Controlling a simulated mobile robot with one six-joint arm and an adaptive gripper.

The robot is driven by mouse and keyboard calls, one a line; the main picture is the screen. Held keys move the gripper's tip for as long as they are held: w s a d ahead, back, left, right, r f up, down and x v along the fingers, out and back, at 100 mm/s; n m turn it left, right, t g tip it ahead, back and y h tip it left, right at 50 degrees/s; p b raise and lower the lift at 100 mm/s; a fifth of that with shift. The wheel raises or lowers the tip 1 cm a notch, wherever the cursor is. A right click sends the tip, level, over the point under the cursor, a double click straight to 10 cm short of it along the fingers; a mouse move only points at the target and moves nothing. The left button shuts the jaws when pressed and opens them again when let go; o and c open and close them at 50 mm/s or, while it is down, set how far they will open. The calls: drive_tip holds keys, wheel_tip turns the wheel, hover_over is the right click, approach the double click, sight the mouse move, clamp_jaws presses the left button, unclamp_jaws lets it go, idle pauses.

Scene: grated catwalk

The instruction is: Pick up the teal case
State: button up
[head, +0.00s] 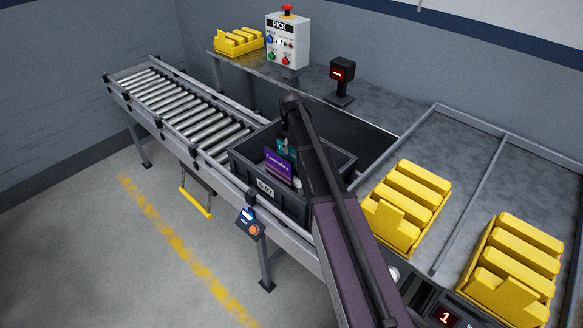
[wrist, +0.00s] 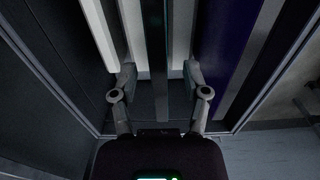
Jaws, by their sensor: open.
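The teal case (head: 287,146) stands in the grey tote (head: 265,190), behind a purple case (head: 278,168). Only its upper part shows in the head view, partly covered by my arm. My gripper (head: 288,138) is down at the tote, its fingers largely hidden in that view. In the wrist view my gripper (wrist: 159,78) is open, one finger on each side of a thin, dark upright edge (wrist: 157,45). That edge looks faintly teal, but the picture is too dark to be sure. I cannot tell whether either finger touches it.
The purple case also shows in the wrist view (wrist: 228,45), close to the right finger. Pale upright edges stand beside both fingers. The tote's walls enclose the space. A roller conveyor (head: 180,108) runs left; yellow bins (head: 410,205) stand right. A control box (head: 288,42) is behind.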

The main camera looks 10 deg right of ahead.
sight(291, 154)
drive_tip(key=shift+f+b, duration=1.65)
drive_tip(key=shift+f, duration=0.35)
clamp_jaws()
